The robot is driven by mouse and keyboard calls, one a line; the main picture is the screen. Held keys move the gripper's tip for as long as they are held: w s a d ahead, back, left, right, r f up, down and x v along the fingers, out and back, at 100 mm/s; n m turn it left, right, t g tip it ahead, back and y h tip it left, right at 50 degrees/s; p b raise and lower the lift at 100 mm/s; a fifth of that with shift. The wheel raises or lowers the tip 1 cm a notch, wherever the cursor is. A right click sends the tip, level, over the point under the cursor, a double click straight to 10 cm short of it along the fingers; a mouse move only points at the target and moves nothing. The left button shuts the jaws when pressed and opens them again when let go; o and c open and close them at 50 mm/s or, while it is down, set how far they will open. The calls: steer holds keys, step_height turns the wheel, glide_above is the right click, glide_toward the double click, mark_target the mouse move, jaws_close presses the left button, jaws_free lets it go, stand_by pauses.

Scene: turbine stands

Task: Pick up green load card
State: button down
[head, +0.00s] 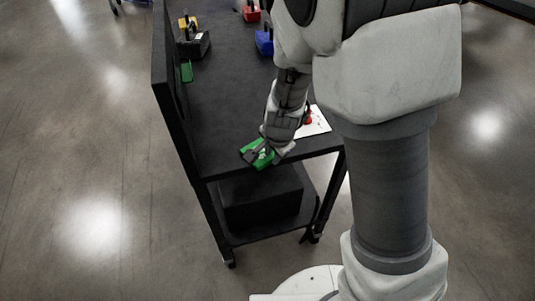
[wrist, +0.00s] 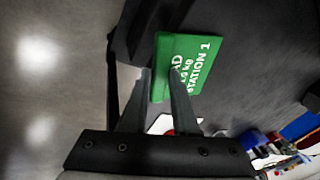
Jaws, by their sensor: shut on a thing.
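The green load card (head: 258,154) is at the near end of the black cart, by its front edge. In the wrist view the card (wrist: 187,62) shows white print, partly legible as "STATION 1". My gripper (head: 262,153) is shut on the card, and its two fingers (wrist: 160,75) reach onto the card's lower part in the wrist view. The fingers hide part of the lettering. I cannot tell whether the card touches the cart top or is just above it.
The black cart (head: 225,110) has a raised left side wall. A white sheet (head: 316,122) with a red item (head: 307,118) lies to the right. At the back are a blue block (head: 264,42), a red block (head: 251,12), a black-and-yellow item (head: 192,42) and another green piece (head: 186,71). The middle top is clear.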

steer(key=shift+s+f, duration=0.1)
steer(key=shift+s, duration=0.1)
steer(key=shift+w+r+p, duration=0.1)
steer(key=shift+r+p, duration=0.3)
steer(key=shift+r, duration=0.15)
steer(key=d+r+p, duration=0.2)
steer(key=d+r, duration=0.8)
steer(key=d, duration=0.1)
steer(key=shift+s+d, duration=0.3)
steer(key=shift+s, duration=0.15)
steer(key=c, duration=1.3)
jaws_free()
jaws_close()
